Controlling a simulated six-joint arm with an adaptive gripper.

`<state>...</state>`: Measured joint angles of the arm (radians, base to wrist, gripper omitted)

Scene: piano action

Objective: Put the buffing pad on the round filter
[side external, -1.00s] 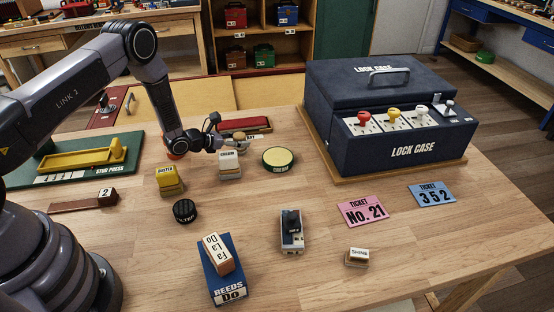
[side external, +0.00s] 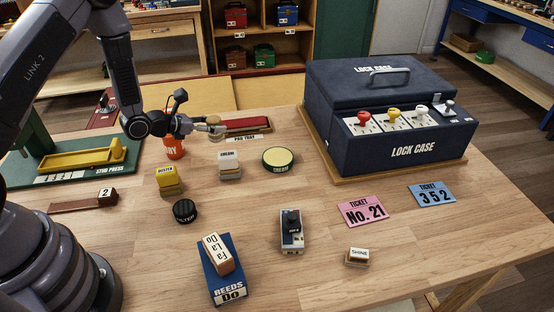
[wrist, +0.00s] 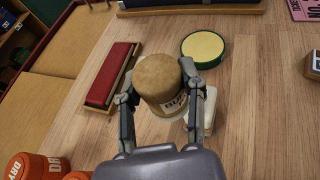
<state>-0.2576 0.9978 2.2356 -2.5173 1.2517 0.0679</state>
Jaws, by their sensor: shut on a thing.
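My gripper (side external: 216,126) is shut on a tan, round-topped buffing pad (wrist: 160,82), with one finger on each side. In the wrist view the pad's dark lettering is partly readable. In the side view it is small at the fingertips, in front of the pad tray (side external: 246,127), and appears to be held above the table. The round filter (side external: 185,210) is a black ribbed disc marked FILTER. It lies on the table nearer the side camera than my gripper, below and left of it in the picture. I do not see the filter in the wrist view.
A yellow-topped duster block (side external: 170,180), a cream block (side external: 229,163) and a green-rimmed round tin (side external: 279,160) stand near the filter. An orange jar (side external: 174,148) stands beneath my wrist. The blue reeds box (side external: 222,275) stands in front. The lock case (side external: 400,150) is at right.

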